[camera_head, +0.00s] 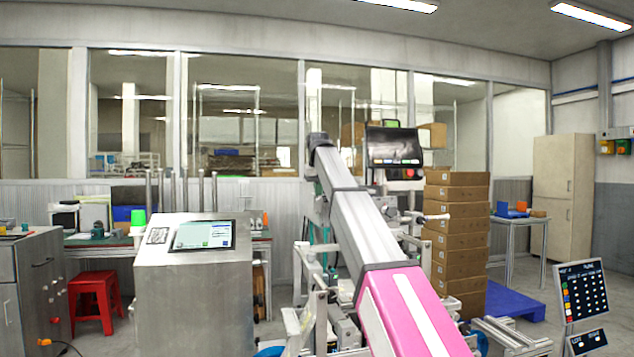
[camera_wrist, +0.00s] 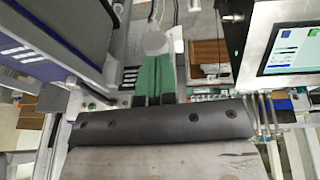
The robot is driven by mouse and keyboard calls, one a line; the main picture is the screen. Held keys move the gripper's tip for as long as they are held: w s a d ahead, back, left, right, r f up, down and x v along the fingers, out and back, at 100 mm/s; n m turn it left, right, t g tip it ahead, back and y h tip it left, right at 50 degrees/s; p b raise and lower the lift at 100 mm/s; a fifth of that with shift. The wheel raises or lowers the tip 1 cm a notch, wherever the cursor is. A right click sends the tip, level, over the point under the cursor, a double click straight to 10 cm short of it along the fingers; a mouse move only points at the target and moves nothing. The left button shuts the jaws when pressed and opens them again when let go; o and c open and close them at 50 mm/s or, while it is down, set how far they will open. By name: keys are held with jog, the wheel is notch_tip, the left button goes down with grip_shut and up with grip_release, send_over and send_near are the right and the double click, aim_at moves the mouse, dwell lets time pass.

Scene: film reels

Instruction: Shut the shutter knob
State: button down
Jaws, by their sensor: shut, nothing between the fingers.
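My gripper (camera_wrist: 155,60) shows in the wrist view as two green fingers side by side beyond a dark bolted bar. The fingers are together, with nothing visible between them. A pale round knob-like part (camera_wrist: 154,43) shows at the fingertips. I cannot tell whether it is the shutter knob, or whether the fingers touch it. In the head view my arm crosses the middle of the picture and hides part of the machine (camera_head: 340,325) behind it. I cannot make out the shutter knob for sure there.
A steel cabinet with a screen (camera_head: 203,235) stands left of the arm, and its screen shows in the wrist view (camera_wrist: 290,40). A red stool (camera_head: 95,298) is at far left.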

aim_at(318, 200)
jog(key=shift+f, duration=0.25)
jog(key=shift+f, duration=2.05)
jog(key=shift+s, duration=0.1)
jog(key=shift+r, duration=0.35)
jog(key=w+v, duration=0.1)
jog(key=v, duration=1.2)
jog(key=shift+a+r, duration=0.35)
jog(key=shift+a, duration=0.05)
